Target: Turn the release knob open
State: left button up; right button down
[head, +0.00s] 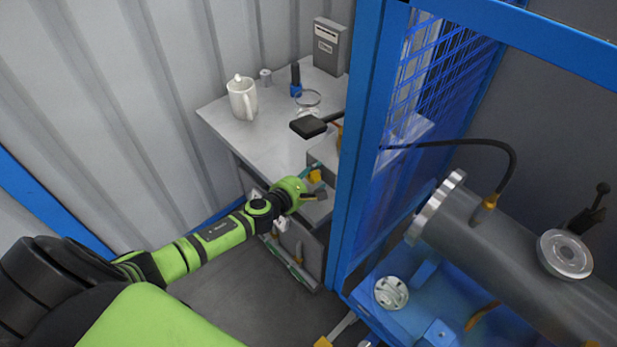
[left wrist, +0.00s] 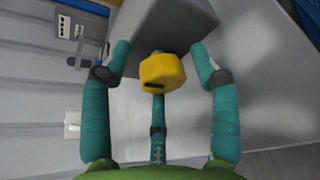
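A yellow knob (left wrist: 162,72), which I take to be the release knob, sticks out from a grey box (left wrist: 165,28) in the left wrist view. In the head view the yellow knob (head: 315,176) is small and partly hidden, at the front of the grey box (head: 325,150) on the bench. My left gripper (head: 309,183) is right at the knob. Its teal fingers are spread, one on each side of the knob and a third below it in the left wrist view. Gaps show between the side fingers and the knob. My right gripper is not in view.
The bench (head: 262,138) holds a white jug (head: 242,98), a magnifier-like ring (head: 308,98) and a grey dispenser box (head: 329,47). A blue post (head: 358,150) stands close right of my left gripper. A large grey flanged shell (head: 520,255) lies beyond it.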

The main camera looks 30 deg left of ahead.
pick_arm(q)
jog(key=shift+s+a, duration=0.2)
jog(key=shift+s, duration=0.2)
jog(key=d+v, duration=0.1)
jog(key=v, duration=1)
jog(key=shift+a+r, duration=0.2)
